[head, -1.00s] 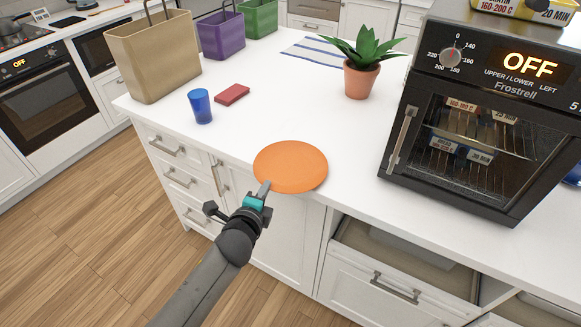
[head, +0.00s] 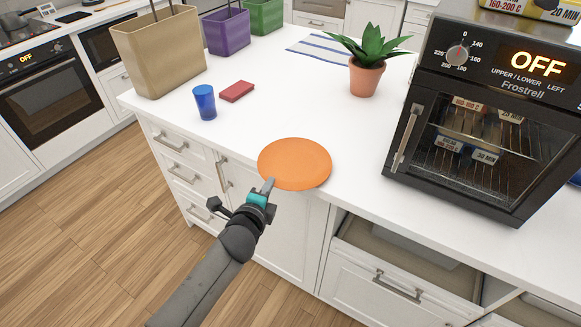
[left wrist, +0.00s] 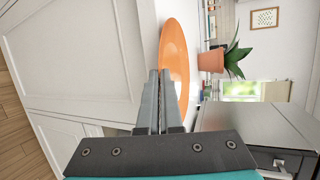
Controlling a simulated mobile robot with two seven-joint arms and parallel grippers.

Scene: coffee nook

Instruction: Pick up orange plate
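The orange plate (head: 294,163) is round and shallow, at the front edge of the white counter (head: 235,135). It also shows in the left wrist view (left wrist: 174,50), seen at a slant. My left gripper (head: 269,185) reaches in from below and meets the plate's near rim. In the left wrist view its two fingers (left wrist: 159,95) are close together, one on each side of the rim, so they look shut on it. The exact contact is partly hidden by the fingers. My right gripper is in neither view.
A blue cup (head: 204,103) and a red block (head: 237,91) stand behind left of the plate. A potted plant (head: 366,77) is behind it, and a black oven (head: 475,130) is to the right. Tan (head: 158,55) and purple (head: 227,33) bags stand farther back.

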